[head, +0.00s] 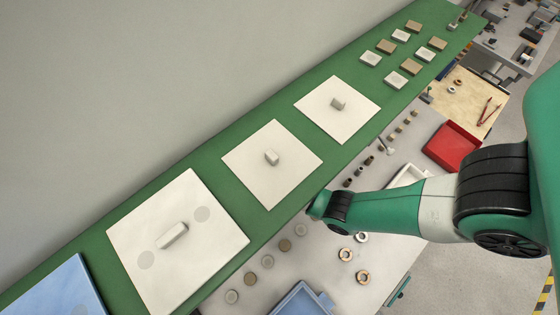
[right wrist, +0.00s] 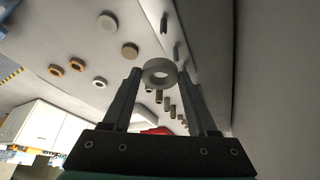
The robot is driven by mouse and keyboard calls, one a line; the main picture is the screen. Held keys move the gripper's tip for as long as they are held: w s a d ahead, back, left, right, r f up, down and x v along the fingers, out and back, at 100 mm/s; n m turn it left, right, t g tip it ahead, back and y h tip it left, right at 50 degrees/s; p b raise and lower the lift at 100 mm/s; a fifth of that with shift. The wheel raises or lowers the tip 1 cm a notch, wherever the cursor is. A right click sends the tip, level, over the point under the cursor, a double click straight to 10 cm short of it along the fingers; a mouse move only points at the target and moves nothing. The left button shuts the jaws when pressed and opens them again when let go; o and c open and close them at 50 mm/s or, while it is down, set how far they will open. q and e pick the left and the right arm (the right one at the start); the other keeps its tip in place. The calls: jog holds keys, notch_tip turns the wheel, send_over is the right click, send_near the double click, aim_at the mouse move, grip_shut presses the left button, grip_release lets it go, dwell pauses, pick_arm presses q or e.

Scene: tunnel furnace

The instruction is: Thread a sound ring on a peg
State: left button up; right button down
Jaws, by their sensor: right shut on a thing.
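My right gripper (right wrist: 160,76) is shut on a grey ring (right wrist: 148,74), held between its fingertips with the hole facing the wrist camera. In the head view the right arm comes in from the right and ends by the green belt's near edge; its fingers and the ring are hidden there. Several ring-like parts (head: 362,237) lie on the grey table, and brownish rings (right wrist: 78,64) show in the right wrist view. Several small dark upright pieces (head: 358,170) stand in a row; I cannot tell which is the peg. A thin upright piece (right wrist: 164,22) shows beyond the held ring. My left gripper is out of view.
The green belt (head: 325,152) carries white plates (head: 290,185) with small blocks on them. Several flat discs (head: 267,262) lie along the table's belt side. A blue tray (head: 300,301), a red tray (head: 453,147) and a white tray (head: 408,176) stand nearby.

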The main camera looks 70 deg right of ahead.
jog(key=f+b, duration=0.4)
jog(key=shift+s+d+f+b, duration=0.1)
jog(key=shift+d+f+b, duration=0.15)
jog(key=shift+f+b, duration=0.15)
dwell(0.6)
jog(key=shift+f+b, duration=1.55)
jog(key=shift+f+b, duration=2.2)
jog(key=shift+b, duration=0.05)
jog(key=shift+c, duration=0.5)
grip_release()
